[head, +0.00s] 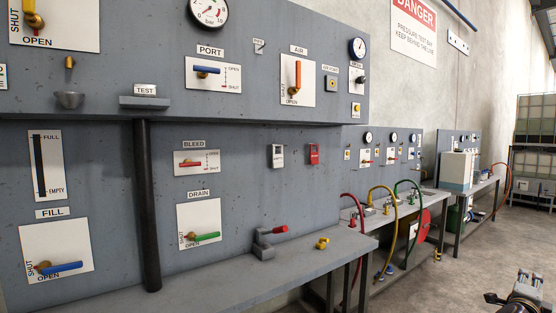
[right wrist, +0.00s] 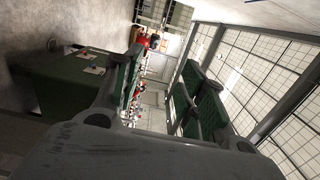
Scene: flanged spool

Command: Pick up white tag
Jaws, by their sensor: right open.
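The white tag (head: 277,156) hangs on the lower grey panel, left of a red tag (head: 313,154). It looks upright, with a dark patch near its top; its hanger is too small to make out. My right gripper (head: 509,287) is at the bottom right corner of the head view, far to the right of the tag and partly cut off. In the right wrist view its two green-padded fingers (right wrist: 160,85) stand apart with nothing between them. I cannot make out the white tag in that view. My left gripper is not in view.
A grey bench (head: 232,285) runs below the panel. A black vertical pipe (head: 147,205) is at left. The floor (head: 445,265) at right is open.

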